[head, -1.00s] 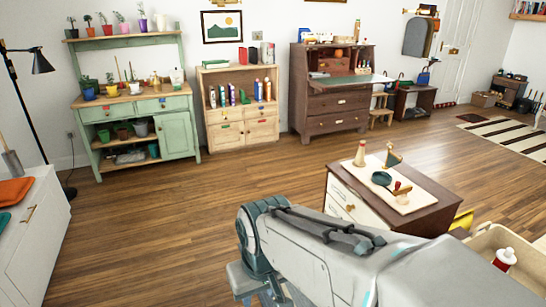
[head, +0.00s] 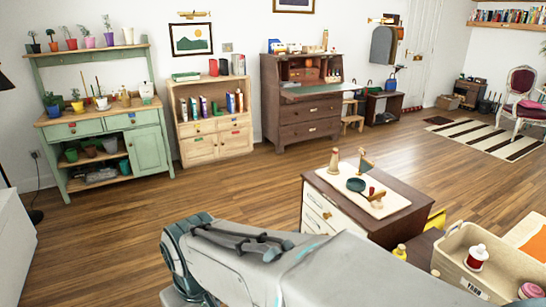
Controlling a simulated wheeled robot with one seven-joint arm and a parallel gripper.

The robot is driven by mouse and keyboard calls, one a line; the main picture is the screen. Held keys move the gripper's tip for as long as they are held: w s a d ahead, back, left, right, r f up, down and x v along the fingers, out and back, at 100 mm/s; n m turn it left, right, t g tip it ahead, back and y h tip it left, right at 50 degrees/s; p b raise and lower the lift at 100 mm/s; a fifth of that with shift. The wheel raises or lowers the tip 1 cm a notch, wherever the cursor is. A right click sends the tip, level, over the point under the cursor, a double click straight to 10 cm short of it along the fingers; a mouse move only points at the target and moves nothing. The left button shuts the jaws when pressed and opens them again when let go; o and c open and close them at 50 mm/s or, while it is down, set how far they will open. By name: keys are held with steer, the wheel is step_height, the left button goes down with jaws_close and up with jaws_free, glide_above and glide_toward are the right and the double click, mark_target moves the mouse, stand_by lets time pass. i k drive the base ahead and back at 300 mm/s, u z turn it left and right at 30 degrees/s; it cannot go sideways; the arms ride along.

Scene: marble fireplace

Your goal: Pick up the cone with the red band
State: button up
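A small cream cone-shaped thing (head: 333,161) stands upright on a pale board (head: 402,199) on top of the low brown cabinet with white drawers (head: 318,212). It has a brownish or reddish part near its top, but it is too small to tell whether this is a red band. A greenish pointed thing (head: 365,164) stands to its right on the same board. My grey arm crosses the foreground, well in front of the cabinet. My gripper is not in view.
A dark green pan-like thing (head: 356,185) and small red and wooden pieces share the board. Wood floor (head: 235,185) lies open left of the cabinet.

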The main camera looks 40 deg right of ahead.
mark_target(333, 169)
steer(key=z, duration=0.25)
steer(key=i, duration=1.6)
steer(key=z, duration=1)
steer(key=i, duration=1.15)
steer(key=z, duration=1.75)
steer(key=i, duration=0.55)
steer(key=z, duration=0.4)
